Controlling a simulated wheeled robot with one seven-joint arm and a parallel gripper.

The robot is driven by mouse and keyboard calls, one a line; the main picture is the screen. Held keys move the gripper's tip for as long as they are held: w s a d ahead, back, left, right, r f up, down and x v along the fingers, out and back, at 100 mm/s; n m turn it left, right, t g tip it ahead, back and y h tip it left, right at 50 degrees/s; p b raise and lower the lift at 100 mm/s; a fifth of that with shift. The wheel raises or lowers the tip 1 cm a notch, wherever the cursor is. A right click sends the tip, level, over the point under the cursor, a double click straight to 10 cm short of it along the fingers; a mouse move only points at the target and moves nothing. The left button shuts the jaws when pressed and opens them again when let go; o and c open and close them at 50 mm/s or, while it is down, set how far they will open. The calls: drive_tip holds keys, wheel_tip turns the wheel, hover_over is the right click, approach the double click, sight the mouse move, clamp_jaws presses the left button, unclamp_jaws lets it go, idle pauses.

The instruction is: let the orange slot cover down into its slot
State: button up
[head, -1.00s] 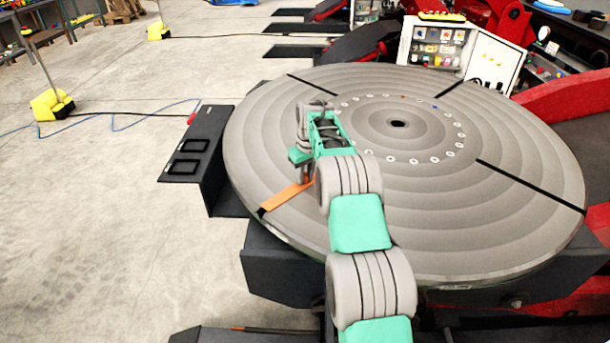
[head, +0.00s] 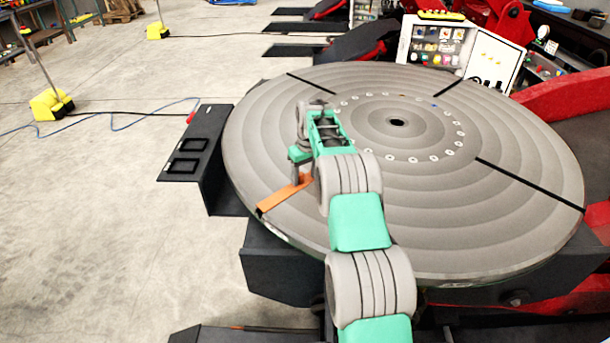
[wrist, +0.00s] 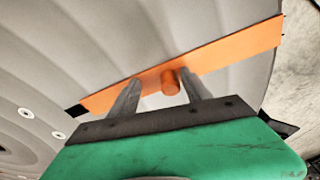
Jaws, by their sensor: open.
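The orange slot cover (head: 284,196) is a long flat strip at the near left of the round grey table (head: 400,220). In the wrist view the cover (wrist: 235,47) runs up to the right, with a short round orange knob (wrist: 171,82) on it. My gripper (wrist: 155,90) is open, its two fingers either side of the knob, which is nearer the right finger; a gap shows on the left. Black slot (wrist: 76,111) shows at the cover's left end, and a black patch (wrist: 283,128) shows at lower right, off the cover's line. Whether the cover is seated is unclear.
Other black slots (head: 530,185) cross the table, and a ring of pale bolt holes surrounds its centre hole (head: 397,122). A black bracket (head: 196,150) stands left of the table. A control cabinet (head: 440,45) stands behind it. The table top right of my arm is clear.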

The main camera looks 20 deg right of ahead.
drive_tip(key=shift+o, duration=0.4)
drive_tip(key=shift+s+a+f, duration=0.1)
drive_tip(key=shift+f, duration=0.1)
wheel_tip(320, 180, up, 7)
drive_tip(key=p, duration=0.4)
drive_tip(key=shift+r, duration=0.15)
wheel_tip(320, 180, up, 7)
hover_over(305, 182)
drive_tip(key=s+a, duration=0.3)
drive_tip(key=a, duration=0.1)
drive_tip(key=s+a+r+m+t, duration=0.1)
drive_tip(key=s+a+r, duration=0.25)
drive_tip(key=s, duration=0.25)
drive_tip(key=s+a+r+t, duration=0.1)
drive_tip(key=s+a+r, duration=0.1)
drive_tip(key=s+r, duration=0.3)
drive_tip(key=s+a+f, duration=0.2)
drive_tip(key=s, duration=0.8)
drive_tip(key=s+a+f+m+t+b, duration=0.1)
drive_tip(key=s+a+f, duration=0.1)
drive_tip(key=s, duration=0.9)
drive_tip(key=shift+s+a+f, duration=0.15)
drive_tip(key=shift+a+f, duration=0.1)
drive_tip(key=shift+a, duration=0.35)
